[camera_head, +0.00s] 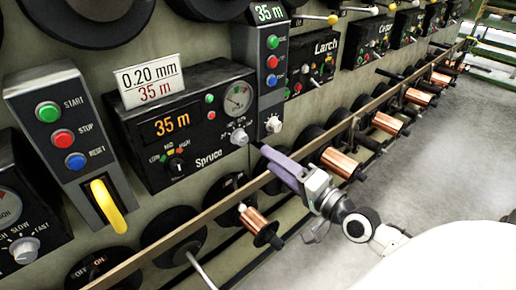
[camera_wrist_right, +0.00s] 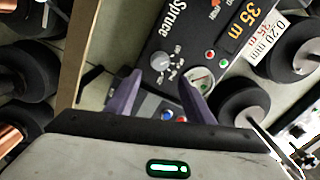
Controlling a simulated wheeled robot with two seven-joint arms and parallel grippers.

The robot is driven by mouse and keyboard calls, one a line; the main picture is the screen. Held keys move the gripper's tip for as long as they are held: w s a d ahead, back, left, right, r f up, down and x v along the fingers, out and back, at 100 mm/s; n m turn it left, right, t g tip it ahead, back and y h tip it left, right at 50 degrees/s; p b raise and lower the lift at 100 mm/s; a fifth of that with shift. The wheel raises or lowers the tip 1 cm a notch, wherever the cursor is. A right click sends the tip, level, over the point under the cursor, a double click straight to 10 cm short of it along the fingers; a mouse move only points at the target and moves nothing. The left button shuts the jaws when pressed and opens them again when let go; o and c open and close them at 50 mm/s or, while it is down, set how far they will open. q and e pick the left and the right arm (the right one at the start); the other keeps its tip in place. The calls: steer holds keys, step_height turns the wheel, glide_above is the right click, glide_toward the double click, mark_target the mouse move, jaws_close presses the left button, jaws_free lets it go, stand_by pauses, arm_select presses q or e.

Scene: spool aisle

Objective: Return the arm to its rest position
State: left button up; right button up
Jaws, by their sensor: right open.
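My right arm comes in from the lower right in the head view. Its right gripper (camera_head: 268,152) has purple fingers pointing toward the Spruce control box (camera_head: 205,115), near that box's lower right corner. In the right wrist view, the right gripper (camera_wrist_right: 160,82) is open, with the two fingers apart and nothing between them. The Spruce box (camera_wrist_right: 178,40) shows beyond the fingertips; whether they touch anything cannot be told. My left gripper is not in view.
A long wooden rail (camera_head: 225,203) runs below the boxes, close to my right gripper. Copper spools (camera_head: 258,222) stick out along the wall. A start/stop panel with a yellow lever (camera_head: 107,207) is at left. Grey floor (camera_head: 440,150) at right is open.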

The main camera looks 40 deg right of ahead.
arm_select(q)
steer(key=p, duration=0.1)
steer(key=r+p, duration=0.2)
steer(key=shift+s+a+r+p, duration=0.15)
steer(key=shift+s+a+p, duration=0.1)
steer(key=shift+p, duration=0.1)
arm_select(e)
steer(key=s+a+f+n+g, duration=0.4)
steer(key=s+a+f+n, duration=0.3)
steer(key=a+f, duration=0.3)
steer(key=s+a+f+n+g+y, duration=0.1)
steer(key=s+a+f+n+g, duration=0.4)
steer(key=s+a+f+n, duration=0.3)
step_height(320, 180, down, 4)
steer(key=shift+s+a+f, duration=0.25)
steer(key=shift+s+a, duration=0.65)
steer(key=shift+a, duration=0.35)
